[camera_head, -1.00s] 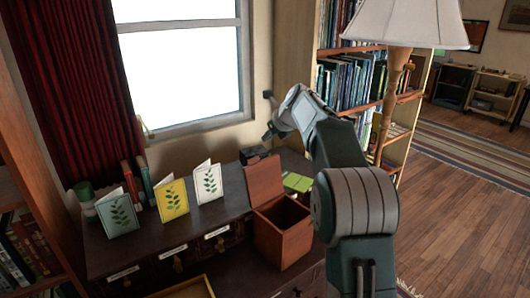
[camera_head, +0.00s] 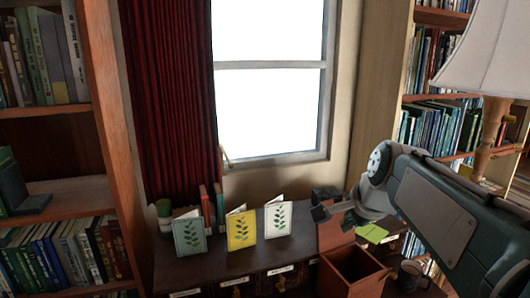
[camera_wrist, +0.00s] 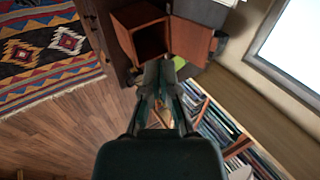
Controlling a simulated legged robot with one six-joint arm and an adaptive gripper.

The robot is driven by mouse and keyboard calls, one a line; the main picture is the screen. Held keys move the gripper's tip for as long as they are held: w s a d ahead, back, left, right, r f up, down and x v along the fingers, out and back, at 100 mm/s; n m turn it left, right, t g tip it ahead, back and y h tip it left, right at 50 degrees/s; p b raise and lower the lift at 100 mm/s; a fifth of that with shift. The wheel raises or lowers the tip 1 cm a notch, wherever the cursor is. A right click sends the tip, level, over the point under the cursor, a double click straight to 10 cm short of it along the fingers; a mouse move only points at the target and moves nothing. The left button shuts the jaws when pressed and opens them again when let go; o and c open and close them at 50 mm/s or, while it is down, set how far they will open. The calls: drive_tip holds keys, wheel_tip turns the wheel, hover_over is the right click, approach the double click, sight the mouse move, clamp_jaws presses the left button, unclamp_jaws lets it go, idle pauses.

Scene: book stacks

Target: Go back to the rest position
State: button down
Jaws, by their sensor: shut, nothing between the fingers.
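My gripper (camera_head: 322,212) is shut and empty in the head view. It is in the air above the right part of the dark cabinet (camera_head: 215,268), by the open lid of the wooden box. In the wrist view my gripper (camera_wrist: 160,70) shows with its fingers together, pointing toward the open wooden box. My arm comes in from the right side of the head view, bent at the elbow.
Three leaf-print cards, grey-green (camera_head: 189,235), yellow (camera_head: 241,231) and white (camera_head: 278,219), stand on the cabinet. The open wooden box (camera_head: 352,274) is at its right. A lamp (camera_head: 487,50) and bookshelves flank the window. In the wrist view a patterned rug (camera_wrist: 50,45) lies on the floor.

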drive_tip(key=s+f+n, duration=0.5)
drive_tip(key=s+n, duration=0.2)
drive_tip(key=s, duration=0.3)
drive_tip(key=s+a+f+n+h, duration=0.1)
drive_tip(key=s+f+n, duration=0.5)
drive_tip(key=s, duration=0.4)
drive_tip(key=shift+s+n+g, duration=0.25)
drive_tip(key=shift+n+g, duration=0.05)
drive_tip(key=shift+n, duration=0.1)
